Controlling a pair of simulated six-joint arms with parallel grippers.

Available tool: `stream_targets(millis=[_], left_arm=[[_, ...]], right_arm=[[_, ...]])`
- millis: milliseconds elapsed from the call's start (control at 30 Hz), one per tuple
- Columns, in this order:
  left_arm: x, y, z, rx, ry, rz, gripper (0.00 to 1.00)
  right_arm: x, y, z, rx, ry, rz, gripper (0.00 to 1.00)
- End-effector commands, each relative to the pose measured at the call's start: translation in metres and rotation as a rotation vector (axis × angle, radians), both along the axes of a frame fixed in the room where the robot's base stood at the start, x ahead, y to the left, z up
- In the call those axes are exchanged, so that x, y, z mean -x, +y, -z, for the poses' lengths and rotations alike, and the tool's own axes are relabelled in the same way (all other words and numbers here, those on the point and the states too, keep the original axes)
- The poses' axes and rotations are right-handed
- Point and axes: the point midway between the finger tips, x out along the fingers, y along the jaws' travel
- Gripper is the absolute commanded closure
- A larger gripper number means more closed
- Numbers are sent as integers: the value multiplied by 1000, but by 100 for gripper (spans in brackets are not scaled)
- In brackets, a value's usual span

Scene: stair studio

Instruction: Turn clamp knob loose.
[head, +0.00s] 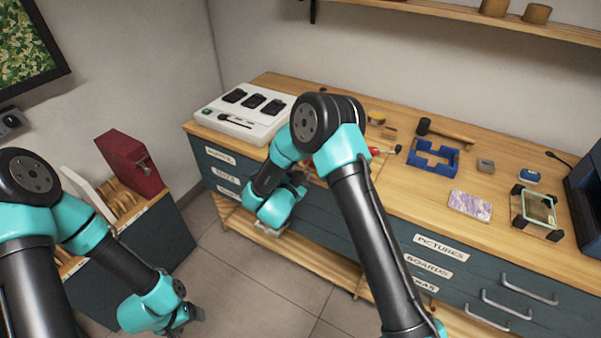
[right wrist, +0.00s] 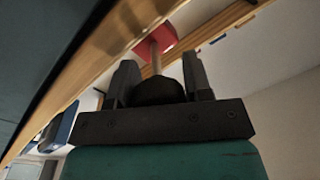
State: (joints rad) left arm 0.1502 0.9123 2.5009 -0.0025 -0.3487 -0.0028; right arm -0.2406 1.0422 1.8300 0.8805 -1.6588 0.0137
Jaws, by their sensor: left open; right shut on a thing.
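In the right wrist view the clamp knob (right wrist: 158,92) is dark and rounded, on a pale rod that leads to a red clamp part (right wrist: 157,43) at the wooden bench edge. My right gripper (right wrist: 160,82) is shut on the knob, with a finger on each side of it. In the head view my right gripper (head: 271,229) is low at the front of the bench, and my own arm hides most of the clamp and the knob. My left gripper (head: 188,316) is open and empty, low over the floor at the left, away from the bench.
The workbench (head: 395,190) carries a white case (head: 240,113) with black inserts, a mallet (head: 445,135), a blue holder (head: 433,158) and a glass-topped box (head: 537,210). A red box file (head: 130,163) stands on the left cabinet. Floor between is clear.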

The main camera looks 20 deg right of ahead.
Motion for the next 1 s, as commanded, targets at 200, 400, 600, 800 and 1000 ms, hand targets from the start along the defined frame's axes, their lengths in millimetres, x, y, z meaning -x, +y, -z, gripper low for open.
stream_targets(millis=[200, 400, 600, 800, 1000], left_arm=[[0, 0, 0, 0, 0, 0, 29], [0, 0, 0, 0, 0, 0, 29], [0, 0, 0, 0, 0, 0, 29], [0, 0, 0, 0, 0, 0, 29], [0, 0, 0, 0, 0, 0, 29]], right_arm=[[1, 0, 1, 144, 149, 0, 78], [1, 0, 2, 276, 285, 1, 78], [1, 0, 2, 409, 419, 1, 78], [1, 0, 2, 543, 555, 0, 78], [1, -1, 2, 675, 690, 1, 78]])
